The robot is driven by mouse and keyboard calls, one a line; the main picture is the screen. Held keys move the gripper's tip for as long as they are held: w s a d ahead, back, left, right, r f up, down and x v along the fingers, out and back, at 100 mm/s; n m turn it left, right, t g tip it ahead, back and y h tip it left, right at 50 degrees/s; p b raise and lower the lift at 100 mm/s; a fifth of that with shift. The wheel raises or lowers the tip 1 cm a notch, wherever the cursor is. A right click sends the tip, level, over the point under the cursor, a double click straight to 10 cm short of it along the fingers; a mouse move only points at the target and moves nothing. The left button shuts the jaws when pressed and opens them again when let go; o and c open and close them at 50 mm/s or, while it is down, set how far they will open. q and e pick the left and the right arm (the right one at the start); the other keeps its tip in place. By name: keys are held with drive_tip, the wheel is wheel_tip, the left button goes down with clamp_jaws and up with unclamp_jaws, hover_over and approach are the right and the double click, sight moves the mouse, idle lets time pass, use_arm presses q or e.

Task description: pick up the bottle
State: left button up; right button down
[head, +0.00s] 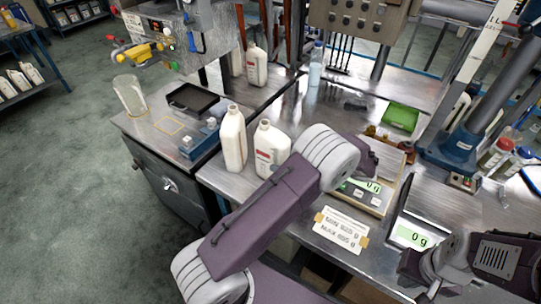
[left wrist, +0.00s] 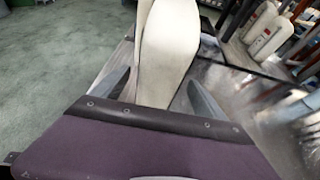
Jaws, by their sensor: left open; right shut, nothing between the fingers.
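Two white bottles stand side by side on the metal bench in the head view: a left one (head: 233,140) and a labelled right one (head: 268,150). My left arm's wrist is just right of the labelled bottle and hides its lower right part; the left gripper's fingers are hidden there. In the left wrist view, my left gripper (left wrist: 160,92) is open, with a white bottle (left wrist: 168,50) ahead between its fingers. Whether they touch it I cannot tell. Another white bottle shows behind it. My right gripper (head: 432,284) is shut and empty at the lower right.
A scale (head: 378,196) and a second display (head: 412,237) stand right of the bottles. A taped label card (head: 341,230) lies at the front. A glass jar (head: 130,96), black tray (head: 192,99) and blue fixture (head: 200,140) are on the left bench. A green bin (head: 400,117) stands behind.

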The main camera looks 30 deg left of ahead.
sight(272, 147)
use_arm(q)
drive_tip(key=x, duration=0.5)
drive_tip(key=shift+a, duration=0.45)
drive_tip(key=shift+s+d+r, duration=0.1)
drive_tip(key=shift+d, duration=0.05)
drive_tip(key=c, duration=1.5)
drive_tip(key=shift+o, duration=0.2)
drive_tip(key=shift+r, duration=0.1)
drive_tip(key=shift+r, duration=0.3)
drive_tip(key=r, duration=0.4)
drive_tip(key=shift+s+d+p, duration=0.15)
drive_tip(key=shift+s+p, duration=0.15)
drive_tip(key=shift+s, duration=0.1)
drive_tip(key=s+d+r, duration=0.4)
drive_tip(key=s+r, duration=0.2)
drive_tip(key=s, duration=0.4)
drive_tip(key=shift+p, duration=0.3)
